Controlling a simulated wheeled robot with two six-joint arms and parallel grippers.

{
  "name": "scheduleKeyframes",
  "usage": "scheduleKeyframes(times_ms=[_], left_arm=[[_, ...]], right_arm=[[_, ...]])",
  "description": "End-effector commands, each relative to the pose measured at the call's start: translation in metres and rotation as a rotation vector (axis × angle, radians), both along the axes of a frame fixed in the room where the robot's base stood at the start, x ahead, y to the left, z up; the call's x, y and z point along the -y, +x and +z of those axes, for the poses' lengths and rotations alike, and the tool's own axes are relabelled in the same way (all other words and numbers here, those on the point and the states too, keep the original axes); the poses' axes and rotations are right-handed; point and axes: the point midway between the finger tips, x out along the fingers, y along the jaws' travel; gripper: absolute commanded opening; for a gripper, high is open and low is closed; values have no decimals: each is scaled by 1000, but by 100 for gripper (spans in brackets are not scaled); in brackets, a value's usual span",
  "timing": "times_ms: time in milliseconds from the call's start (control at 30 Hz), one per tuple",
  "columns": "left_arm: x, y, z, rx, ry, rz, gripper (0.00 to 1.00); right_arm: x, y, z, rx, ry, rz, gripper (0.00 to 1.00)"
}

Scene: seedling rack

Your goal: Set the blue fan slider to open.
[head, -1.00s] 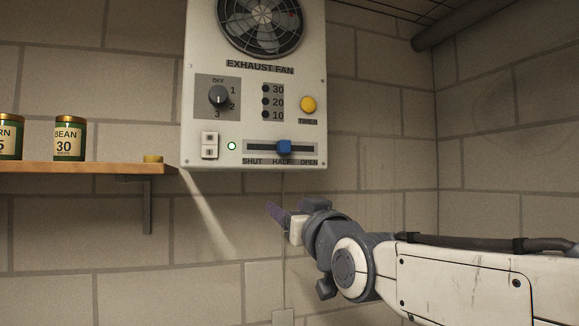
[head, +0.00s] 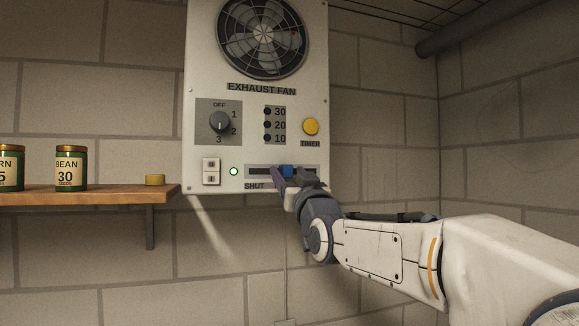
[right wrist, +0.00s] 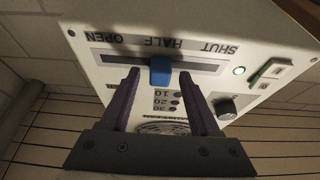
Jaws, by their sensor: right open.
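The blue fan slider (head: 286,171) sits near the middle of its dark slot on the white exhaust fan panel (head: 200,75). In the right wrist view the blue slider (right wrist: 160,70) stands at the HALF label, with OPEN at the left end and SHUT at the right. My right gripper (head: 285,175) is in front of the slot and partly hides the HALF and OPEN labels in the head view. In the right wrist view its two fingers (right wrist: 160,82) are open, one on each side of the slider; I cannot tell whether they touch it. My left gripper is out of view.
The panel also carries a grey dial (head: 219,121), a yellow timer button (head: 311,126), a white rocker switch (head: 211,171) and a green light (head: 234,171). A wooden shelf (head: 100,194) with labelled cans (head: 70,168) is at the left.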

Motion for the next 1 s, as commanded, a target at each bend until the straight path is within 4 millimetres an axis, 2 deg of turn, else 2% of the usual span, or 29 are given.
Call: scheduleKeyframes(times_ms=[233,267,400,1000], left_arm=[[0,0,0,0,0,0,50],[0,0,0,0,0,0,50],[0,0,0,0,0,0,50],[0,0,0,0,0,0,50]], right_arm=[[0,1,0,0,0,0,62],[0,1,0,0,0,0,55],[0,1,0,0,0,0,1],[0,1,0,0,0,0,0]])
